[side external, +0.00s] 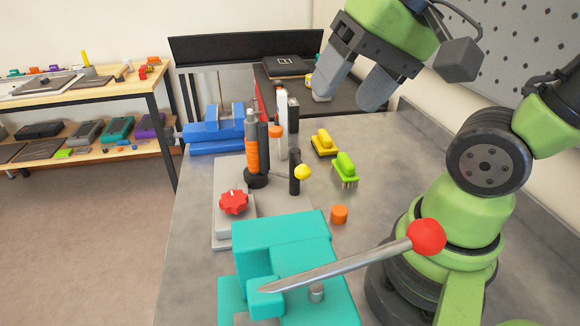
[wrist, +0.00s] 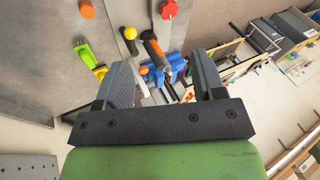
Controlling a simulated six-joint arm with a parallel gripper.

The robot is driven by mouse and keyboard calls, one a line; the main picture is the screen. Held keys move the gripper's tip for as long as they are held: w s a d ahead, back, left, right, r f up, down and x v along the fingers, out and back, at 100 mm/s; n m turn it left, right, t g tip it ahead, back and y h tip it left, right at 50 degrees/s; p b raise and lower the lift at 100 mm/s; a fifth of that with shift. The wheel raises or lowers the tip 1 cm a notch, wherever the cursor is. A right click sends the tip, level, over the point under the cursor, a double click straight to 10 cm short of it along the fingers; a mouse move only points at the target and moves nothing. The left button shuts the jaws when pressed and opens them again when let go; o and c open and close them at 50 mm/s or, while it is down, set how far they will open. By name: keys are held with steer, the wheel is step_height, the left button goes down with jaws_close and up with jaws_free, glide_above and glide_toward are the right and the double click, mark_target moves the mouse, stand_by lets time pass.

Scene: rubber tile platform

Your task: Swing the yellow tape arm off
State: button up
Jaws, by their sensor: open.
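A short black upright post carries a yellow ball knob (side external: 303,172) that sticks out to its right. It looks like the yellow arm, though no tape can be made out. The knob also shows at the top of the wrist view (wrist: 130,33). My gripper (side external: 348,92) is open and empty, high above the back of the bench. It is well apart from the knob, above and behind it in the side view. In the wrist view, my open fingers (wrist: 163,78) frame the blue vise area, with the knob beyond the left finger.
A red star knob (side external: 234,202) on a grey plate, an orange-banded tool (side external: 251,150) and a blue vise (side external: 215,130) stand near the post. Yellow (side external: 324,142) and green (side external: 345,168) brushes lie to its right. A teal block (side external: 280,240) with a red-balled lever (side external: 426,237) stands in front.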

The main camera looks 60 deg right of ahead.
mark_target(293, 175)
steer(key=w+d+f+m+t+y, duration=0.25)
steer(key=d+f+m+y, duration=0.5)
steer(key=m, duration=0.75)
steer(key=w+d+f+m+t+y, duration=0.25)
steer(key=d+f+m, duration=0.25)
steer(key=f+m, duration=0.8)
steer(key=w+a, duration=0.2)
steer(key=w+a+m, duration=0.1)
steer(key=w+a, duration=0.1)
steer(key=a, duration=0.1)
steer(key=w+a+m, duration=0.1)
steer(key=a, duration=0.1)
steer(key=shift+w+a+g, duration=0.35)
steer(key=shift+w+g, duration=0.05)
jaws_close()
